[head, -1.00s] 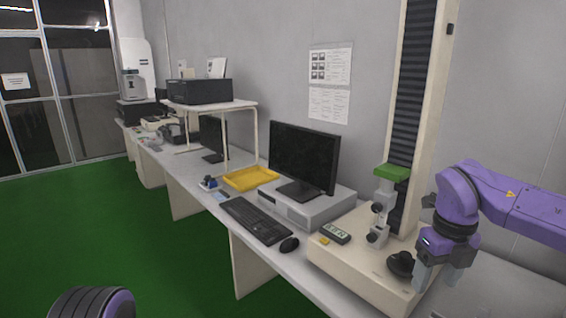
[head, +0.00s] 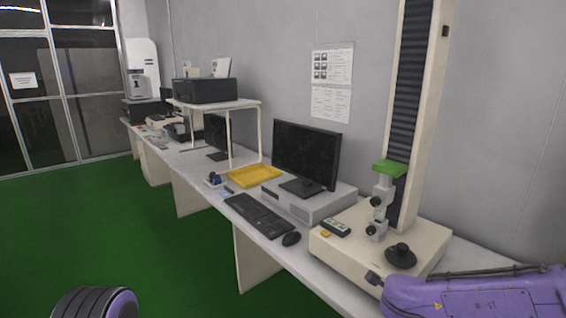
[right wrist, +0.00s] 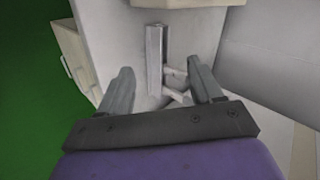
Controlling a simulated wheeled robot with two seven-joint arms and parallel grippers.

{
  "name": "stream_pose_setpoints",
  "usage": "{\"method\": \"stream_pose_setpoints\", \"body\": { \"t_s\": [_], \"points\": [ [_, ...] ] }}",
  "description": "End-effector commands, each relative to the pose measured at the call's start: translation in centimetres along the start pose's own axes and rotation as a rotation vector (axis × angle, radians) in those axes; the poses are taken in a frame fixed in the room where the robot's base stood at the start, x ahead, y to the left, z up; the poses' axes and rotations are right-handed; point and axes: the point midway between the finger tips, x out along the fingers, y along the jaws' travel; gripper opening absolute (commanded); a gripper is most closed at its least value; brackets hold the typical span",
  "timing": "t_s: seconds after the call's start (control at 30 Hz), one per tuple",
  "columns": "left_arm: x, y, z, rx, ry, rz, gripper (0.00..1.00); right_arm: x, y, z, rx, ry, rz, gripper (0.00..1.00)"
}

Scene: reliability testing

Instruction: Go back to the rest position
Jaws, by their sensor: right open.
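My right arm (head: 470,296) shows as a purple link low at the right edge of the head view, beside the tensile tester's base. Its gripper is not clearly visible in the head view. In the right wrist view my right gripper (right wrist: 160,92) has its two grey fingers spread apart with nothing held between them. A grey metal bar-shaped thing (right wrist: 155,58) on a pale surface shows beyond the fingers. My left gripper is not in view; a dark ribbed, purple-edged part of mine shows at the lower left.
The testing machine (head: 345,248) with its tall column stands on the white bench (head: 190,183). A monitor (head: 306,155), keyboard (head: 258,215), mouse (head: 291,239) and yellow tray (head: 254,176) are farther left. The green floor (head: 100,220) is clear.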

Motion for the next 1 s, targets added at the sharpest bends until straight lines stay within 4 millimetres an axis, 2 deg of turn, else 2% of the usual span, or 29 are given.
{"method": "stream_pose_setpoints", "body": {
  "t_s": [0.03,0.07,0.17,0.2,0.27,0.3,0.4,0.43,0.5,0.6,0.7,1.0],
  "points": [
    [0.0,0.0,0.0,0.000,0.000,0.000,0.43,1.1,3.0,0.3,-0.149,-0.020,-0.032,0.65],
    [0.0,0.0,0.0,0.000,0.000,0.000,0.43,1.8,4.9,0.4,-0.244,-0.038,-0.050,0.65],
    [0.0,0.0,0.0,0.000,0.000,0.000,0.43,3.5,12.5,-0.1,-0.584,-0.119,-0.073,0.65],
    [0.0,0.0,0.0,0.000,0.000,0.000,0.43,3.9,16.0,-0.9,-0.730,-0.160,-0.065,0.65],
    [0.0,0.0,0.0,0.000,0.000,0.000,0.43,4.0,21.2,-2.8,-0.936,-0.223,-0.034,0.65],
    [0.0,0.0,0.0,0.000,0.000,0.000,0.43,4.0,24.5,-4.4,-1.064,-0.263,-0.003,0.65],
    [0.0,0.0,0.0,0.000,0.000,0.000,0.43,3.1,31.1,-9.2,-1.331,-0.343,0.089,0.65],
    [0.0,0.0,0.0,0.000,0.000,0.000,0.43,2.8,32.6,-10.7,-1.395,-0.357,0.118,0.65],
    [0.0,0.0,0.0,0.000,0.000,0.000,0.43,2.3,35.1,-13.8,-1.508,-0.366,0.178,0.65],
    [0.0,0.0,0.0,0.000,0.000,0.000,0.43,2.0,37.1,-16.6,-1.601,-0.360,0.237,0.65],
    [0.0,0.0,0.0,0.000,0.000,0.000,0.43,1.7,38.2,-17.2,-1.618,-0.371,0.261,0.65],
    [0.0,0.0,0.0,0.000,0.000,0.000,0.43,1.7,38.2,-17.1,-1.613,-0.369,0.260,0.65]
  ]
}}
